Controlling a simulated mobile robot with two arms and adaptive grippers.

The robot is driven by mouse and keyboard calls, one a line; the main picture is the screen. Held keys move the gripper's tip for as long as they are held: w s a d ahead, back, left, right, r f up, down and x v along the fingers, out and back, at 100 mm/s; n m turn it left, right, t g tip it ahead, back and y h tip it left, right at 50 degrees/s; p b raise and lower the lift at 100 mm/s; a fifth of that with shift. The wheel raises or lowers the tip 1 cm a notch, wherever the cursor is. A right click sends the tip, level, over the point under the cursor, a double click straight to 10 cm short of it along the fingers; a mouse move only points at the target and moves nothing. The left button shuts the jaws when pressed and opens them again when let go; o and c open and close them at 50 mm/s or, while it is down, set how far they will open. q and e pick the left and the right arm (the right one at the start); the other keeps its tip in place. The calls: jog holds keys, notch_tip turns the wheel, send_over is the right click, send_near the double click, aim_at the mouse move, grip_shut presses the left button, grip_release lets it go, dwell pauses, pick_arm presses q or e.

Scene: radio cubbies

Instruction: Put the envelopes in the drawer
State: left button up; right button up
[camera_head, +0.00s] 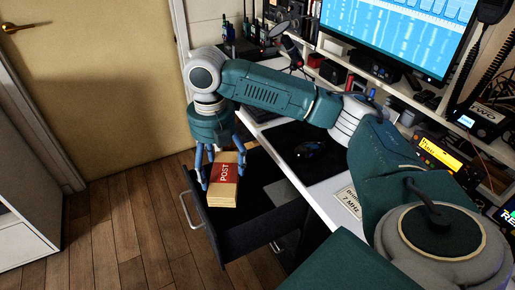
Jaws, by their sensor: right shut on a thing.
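The envelopes (224,188) are a tan stack with a red band marked POST. My right gripper (216,180) points down with its blue fingers around the top of the stack and is shut on it. The stack is over the front left part of the open dark drawer (242,234), close to its front handle. I cannot tell whether the stack touches the drawer's floor. My left gripper is not in view.
The white desk (327,200) stands above the drawer, with a black mat (290,143) and a dark mouse (309,149). Radios and a monitor (400,35) are behind. The wooden floor (130,225) at left is clear up to the door (95,80).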

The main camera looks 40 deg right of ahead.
aim_at(223, 173)
jog(key=f+n+b, duration=0.1)
jog(key=w+d+f+n+b, duration=0.1)
jog(key=f+n, duration=0.1)
jog(key=d+f+n+b, duration=0.1)
jog(key=f, duration=0.1)
jog(key=shift+w+n, duration=0.35)
jog(key=shift+n, duration=0.05)
jog(key=shift+w+d+f+n, duration=0.1)
jog(key=shift+d+f+n, duration=0.1)
jog(key=shift+n, duration=0.1)
jog(key=shift+f+b, duration=0.35)
pick_arm(q)
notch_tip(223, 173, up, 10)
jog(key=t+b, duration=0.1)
jog(key=b, duration=0.3)
pick_arm(e)
jog(key=shift+n, duration=0.3)
notch_tip(223, 173, down, 17)
jog(key=shift+f+b, duration=0.1)
jog(key=shift+b, duration=0.2)
notch_tip(223, 173, down, 2)
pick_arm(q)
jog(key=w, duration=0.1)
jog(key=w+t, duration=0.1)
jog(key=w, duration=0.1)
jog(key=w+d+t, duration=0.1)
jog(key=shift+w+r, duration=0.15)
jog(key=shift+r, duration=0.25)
